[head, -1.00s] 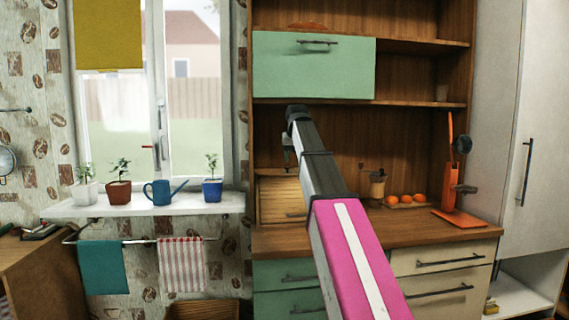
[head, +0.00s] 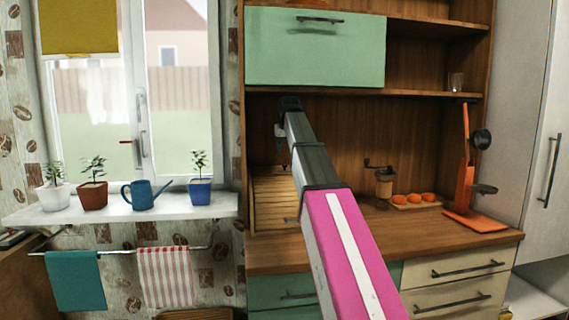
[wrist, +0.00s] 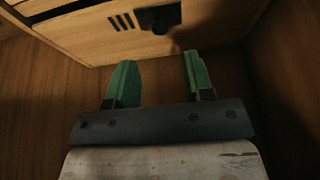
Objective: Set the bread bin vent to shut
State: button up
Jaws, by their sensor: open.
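The bread bin (head: 276,198) is a wooden box with a slatted front, standing on the counter at the left of the wooden recess, partly behind my arm in the head view. In the wrist view a pale wooden face of the bin (wrist: 85,38) crosses the top. It carries several short dark vent slots (wrist: 122,22), with a black plate and knob (wrist: 158,18) just to their right. My gripper (wrist: 158,62) has its two green fingers apart and empty, below the black plate in the picture and not touching it. In the head view my gripper (head: 281,131) is small and mostly hidden by my arm.
A green cupboard door (head: 315,48) hangs above the recess. A coffee grinder (head: 384,182), oranges on a board (head: 414,198) and an orange stand (head: 468,170) are to the right. Bare counter (head: 400,235) lies in front of them.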

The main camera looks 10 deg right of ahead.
aim_at(285, 166)
jog(key=x, duration=0.7)
jog(key=shift+c, duration=0.3)
grip_shut()
